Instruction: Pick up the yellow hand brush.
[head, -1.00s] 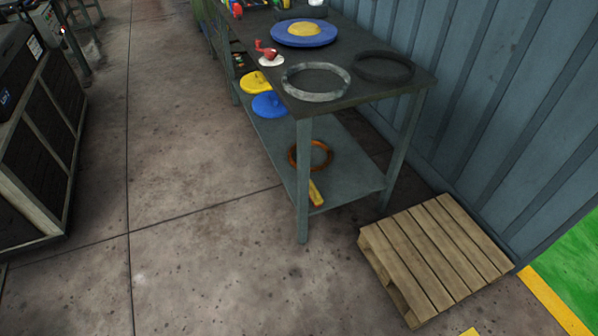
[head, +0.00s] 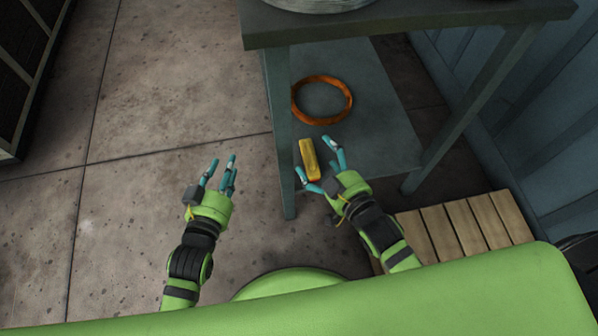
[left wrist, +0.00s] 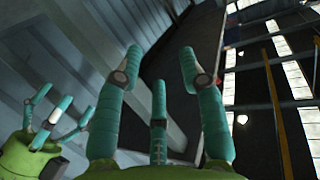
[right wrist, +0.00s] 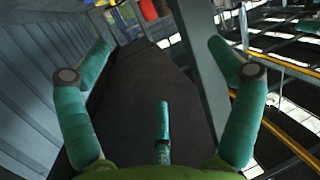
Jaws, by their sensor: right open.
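The yellow hand brush (head: 309,160) lies near the front end of the table's lower shelf (head: 375,110), below the orange ring. My right gripper (head: 313,154) is open, its fingers spread to either side of the brush in the head view. I cannot tell whether they touch it or how high they are above it. In the right wrist view the fingers (right wrist: 160,70) are wide apart and no brush shows. My left gripper (head: 222,162) is open and empty over the floor, left of the table leg; its spread fingers also show in the left wrist view (left wrist: 160,62).
The table leg (head: 284,150) stands between my two grippers in the picture. The tabletop (head: 400,25) overhangs the shelf. An orange ring (head: 346,112) lies beyond the brush. A wooden pallet (head: 470,225) is at the right.

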